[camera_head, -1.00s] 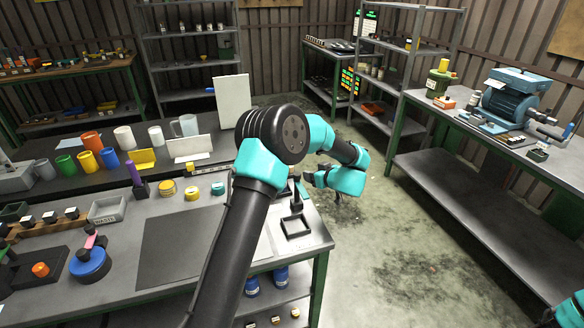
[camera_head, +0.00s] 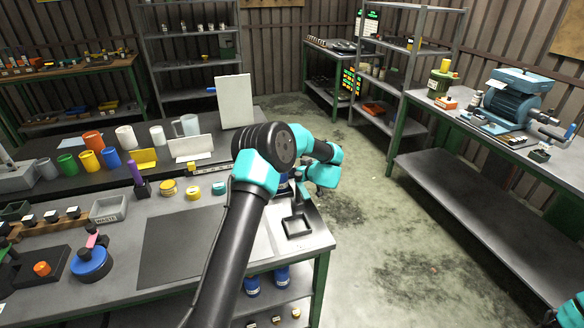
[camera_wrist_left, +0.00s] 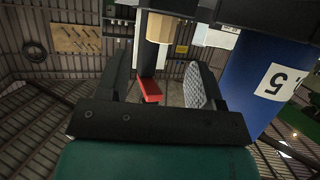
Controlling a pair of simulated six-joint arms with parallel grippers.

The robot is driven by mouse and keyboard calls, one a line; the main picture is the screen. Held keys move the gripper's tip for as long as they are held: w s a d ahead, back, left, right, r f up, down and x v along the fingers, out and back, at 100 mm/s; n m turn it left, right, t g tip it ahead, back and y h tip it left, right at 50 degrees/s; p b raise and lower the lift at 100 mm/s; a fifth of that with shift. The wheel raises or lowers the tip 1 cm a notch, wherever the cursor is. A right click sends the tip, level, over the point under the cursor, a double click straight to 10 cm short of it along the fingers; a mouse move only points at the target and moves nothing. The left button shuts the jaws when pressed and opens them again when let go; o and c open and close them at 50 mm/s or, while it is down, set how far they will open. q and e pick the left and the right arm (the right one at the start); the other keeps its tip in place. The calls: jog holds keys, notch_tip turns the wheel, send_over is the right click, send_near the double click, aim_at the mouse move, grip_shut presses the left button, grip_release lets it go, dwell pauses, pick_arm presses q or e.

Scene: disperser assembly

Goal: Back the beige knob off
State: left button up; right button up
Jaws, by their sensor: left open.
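The beige knob (camera_wrist_left: 160,27) shows as a short pale cylinder at the top of the left wrist view, under a dark part. My left gripper (camera_wrist_left: 157,75) is open, its two fingers spread with nothing held between them. The knob lies past the fingertips, apart from them in the picture. A blue cylinder (camera_wrist_left: 262,82) with a white label marked 5 stands to the right of the fingers. In the head view my left arm reaches over the bench's right end. Its own links largely hide the gripper and the knob there. My right gripper is not in view.
A black square frame stand (camera_head: 297,226) sits at the bench's right corner. A red piece (camera_wrist_left: 150,91) shows beyond the fingers. A dark mat (camera_head: 180,245) and yellow round parts (camera_head: 168,187) lie on the bench. The floor to the right is free.

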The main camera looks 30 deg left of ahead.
pick_arm(q)
jog(key=x, duration=0.5)
jog(key=shift+w+a+f, duration=0.1)
jog(key=shift+a, duration=0.2)
jog(key=c, duration=0.9)
jog(key=shift+n+g, duration=0.3)
jog(key=shift+g, duration=0.1)
jog(key=n+g, duration=0.1)
jog(key=n+g+y, duration=0.1)
jog(key=n+g, duration=0.1)
jog(key=shift+w+d+f, duration=0.1)
jog(key=shift+w, duration=0.05)
jog(key=shift+w+n+g, duration=0.1)
jog(key=shift+n+g, duration=1.6)
jog(key=shift+g, duration=0.5)
jog(key=shift+n+g, duration=0.4)
